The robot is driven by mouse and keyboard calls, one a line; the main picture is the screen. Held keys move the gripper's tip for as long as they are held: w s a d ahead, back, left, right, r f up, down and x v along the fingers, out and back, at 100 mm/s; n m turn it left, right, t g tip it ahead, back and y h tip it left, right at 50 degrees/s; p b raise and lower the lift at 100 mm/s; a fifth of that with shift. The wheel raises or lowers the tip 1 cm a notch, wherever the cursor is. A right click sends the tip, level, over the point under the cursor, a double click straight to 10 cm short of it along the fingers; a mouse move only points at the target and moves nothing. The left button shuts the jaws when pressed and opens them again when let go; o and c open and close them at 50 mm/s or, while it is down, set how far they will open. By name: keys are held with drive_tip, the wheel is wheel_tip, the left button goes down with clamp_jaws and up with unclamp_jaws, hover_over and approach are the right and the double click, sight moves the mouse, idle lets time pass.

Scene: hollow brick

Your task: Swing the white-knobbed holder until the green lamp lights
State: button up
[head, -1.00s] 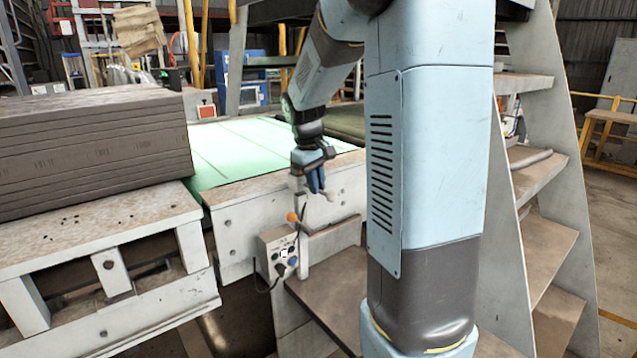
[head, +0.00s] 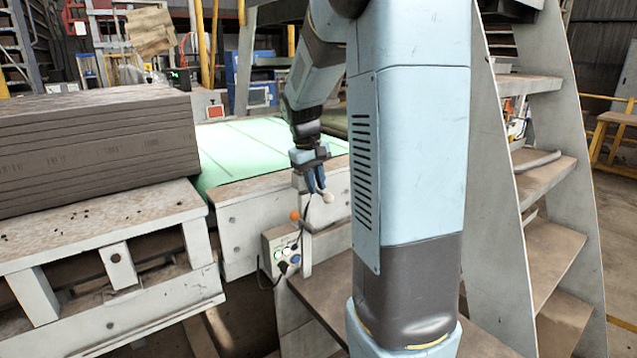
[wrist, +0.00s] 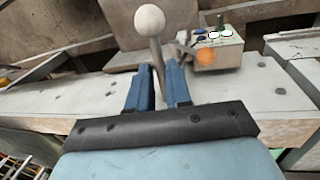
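The white-knobbed holder (head: 327,198) stands at the side of the pale machine bed; its round white knob and thin stem also show at the top of the wrist view (wrist: 149,20). My gripper (head: 316,188) is at the holder, pointing down beside the knob. In the wrist view its two blue fingers (wrist: 160,72) are close together on either side of the stem, and the knob sticks out beyond the tips. A control box (head: 284,252) with small round buttons is just below; it also shows in the wrist view (wrist: 220,47). I cannot make out a lit green lamp.
An orange ball knob (head: 294,216) is close by on the left of the gripper, with a dark cable near it. A stack of grey boards (head: 95,145) lies at the left. Metal steps (head: 545,180) rise at the right. The green bed (head: 245,150) is clear.

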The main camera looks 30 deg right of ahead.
drive_tip(key=o, duration=0.3)
drive_tip(key=a+r, duration=0.1)
drive_tip(key=r, duration=0.8)
drive_tip(key=a+r, duration=0.1)
drive_tip(key=r, duration=0.3)
drive_tip(key=shift+s+a+r, duration=0.1)
drive_tip(key=shift+a+r, duration=0.1)
drive_tip(key=shift+a, duration=0.15)
